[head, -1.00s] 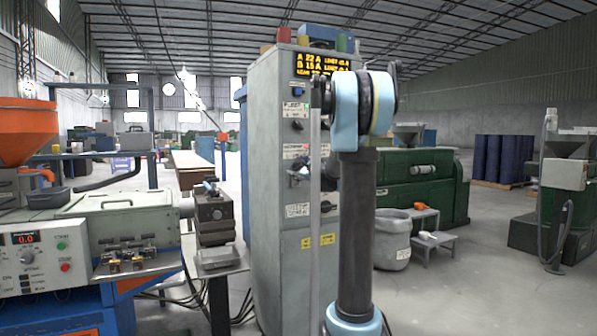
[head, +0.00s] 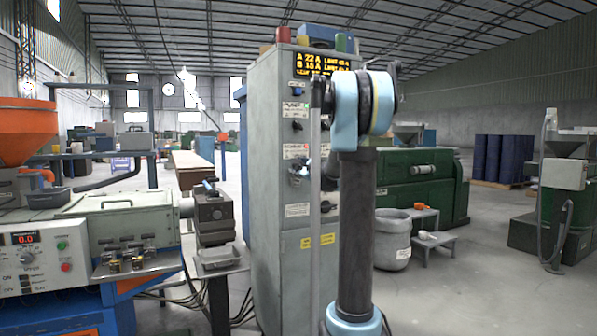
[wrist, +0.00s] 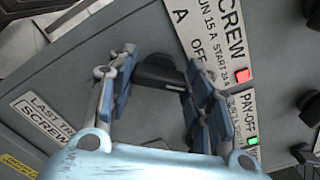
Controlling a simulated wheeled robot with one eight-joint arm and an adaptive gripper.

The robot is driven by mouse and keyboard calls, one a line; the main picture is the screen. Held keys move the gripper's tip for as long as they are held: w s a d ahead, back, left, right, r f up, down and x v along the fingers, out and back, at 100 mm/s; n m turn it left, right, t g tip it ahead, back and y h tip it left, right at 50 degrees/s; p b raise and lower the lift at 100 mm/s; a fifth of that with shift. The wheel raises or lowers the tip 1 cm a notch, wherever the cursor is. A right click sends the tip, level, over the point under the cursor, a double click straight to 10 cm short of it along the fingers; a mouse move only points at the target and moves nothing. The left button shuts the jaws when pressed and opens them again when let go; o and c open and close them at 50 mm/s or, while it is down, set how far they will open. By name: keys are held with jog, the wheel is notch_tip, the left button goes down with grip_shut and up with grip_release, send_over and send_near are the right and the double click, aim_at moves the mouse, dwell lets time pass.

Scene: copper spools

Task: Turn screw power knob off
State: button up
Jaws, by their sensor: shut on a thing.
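The black screw power knob (wrist: 163,73) sits on the grey panel beside the plate lettered SCREW (wrist: 205,38), which also carries the word OFF. The knob has a pale line on its right part. My gripper (wrist: 159,60) has one blue-padded finger on each side of the knob and is shut on it. The fingers and knob overlap, so exact contact is partly hidden. A red lamp (wrist: 243,76) glows on the SCREW plate. In the head view my gripper (head: 300,170) is at the cabinet front, partly behind my arm; the knob cannot be made out there.
A PAY-OFF plate (wrist: 248,103) with a glowing green lamp (wrist: 252,140) is close by on the panel, near another black knob (wrist: 310,107). The tall grey cabinet (head: 262,190) stands beside a machine with an orange hopper (head: 25,135).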

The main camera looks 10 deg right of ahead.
jog(key=n, duration=0.4)
jog(key=shift+s+a+f, duration=0.1)
jog(key=shift+f+n, duration=0.1)
jog(key=shift+n, duration=1.7)
jog(key=o, duration=1)
jog(key=shift+o, duration=0.2)
jog(key=shift+s, duration=0.25)
jog(key=v, duration=1.1)
jog(key=shift+s, duration=0.15)
